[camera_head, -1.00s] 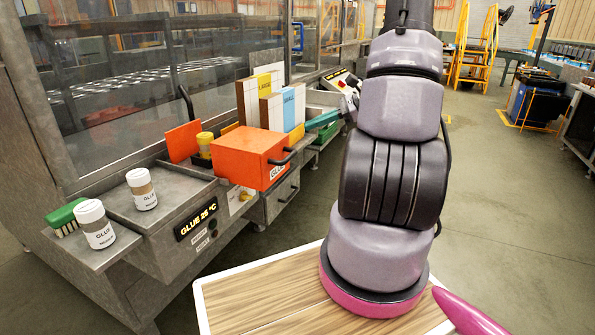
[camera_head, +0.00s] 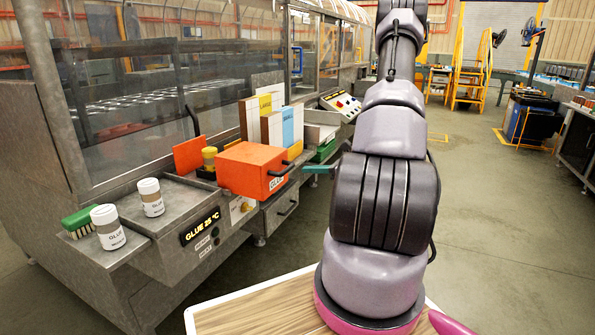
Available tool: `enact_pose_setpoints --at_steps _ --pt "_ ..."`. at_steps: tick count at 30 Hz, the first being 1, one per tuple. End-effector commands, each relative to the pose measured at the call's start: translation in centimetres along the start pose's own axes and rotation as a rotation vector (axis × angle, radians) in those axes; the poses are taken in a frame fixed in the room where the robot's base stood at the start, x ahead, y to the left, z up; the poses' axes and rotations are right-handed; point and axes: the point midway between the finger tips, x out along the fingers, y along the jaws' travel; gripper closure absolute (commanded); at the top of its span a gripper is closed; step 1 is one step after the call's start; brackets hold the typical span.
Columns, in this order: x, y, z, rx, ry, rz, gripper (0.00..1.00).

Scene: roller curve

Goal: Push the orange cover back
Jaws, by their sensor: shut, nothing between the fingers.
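The orange cover (camera_head: 250,169) is a box-shaped lid marked GLUE on its front. It sits over the glue unit on the machine's side ledge, with a dark handle (camera_head: 284,169) on its right side. My gripper (camera_head: 306,169) shows as a slim teal tip reaching left from behind my arm. It is shut and empty, just right of the handle; I cannot tell whether they touch. My arm hides the rest of the gripper.
Two glue jars (camera_head: 149,197) (camera_head: 108,227) and a green brush (camera_head: 79,222) stand at the left of the ledge. An orange plate (camera_head: 189,155) and a yellow-capped jar (camera_head: 209,158) are behind the cover. Upright cartons (camera_head: 271,124) stand behind it.

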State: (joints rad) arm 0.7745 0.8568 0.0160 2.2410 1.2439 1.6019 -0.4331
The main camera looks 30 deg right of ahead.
Motion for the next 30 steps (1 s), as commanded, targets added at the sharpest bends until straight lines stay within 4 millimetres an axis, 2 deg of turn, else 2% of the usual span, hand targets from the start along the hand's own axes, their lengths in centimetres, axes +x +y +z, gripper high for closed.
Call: enact_pose_setpoints --at_steps 3,9,25,30 --pt "2.3 0.1 0.0 -0.002 -0.001 0.005 1.00" --pt "4.5 0.0 0.0 -0.002 0.000 0.002 1.00" --pt "5.2 0.0 0.1 -0.002 0.000 0.001 1.00" --pt "7.1 0.2 0.5 -0.001 -0.001 0.005 1.00"
